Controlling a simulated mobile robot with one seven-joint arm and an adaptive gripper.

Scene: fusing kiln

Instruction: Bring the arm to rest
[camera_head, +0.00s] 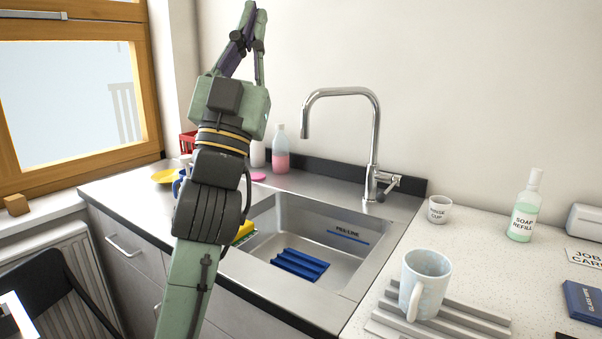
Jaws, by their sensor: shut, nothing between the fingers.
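My arm rises from the bottom of the view in front of the counter and points upward. My gripper (257,14) is at the top, in front of the pale wall, with its fingers together and nothing between them. It is well above the sink (347,266) and touches nothing that I can see. My arm hides part of the counter left of the sink.
A tall tap (375,140) stands behind the sink, right of my arm. A speckled mug (425,283) stands on a grey ridged rack (465,322). A soap bottle (523,212) and rinse cup (438,209) stand behind. A wooden-framed window (75,100) is at left.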

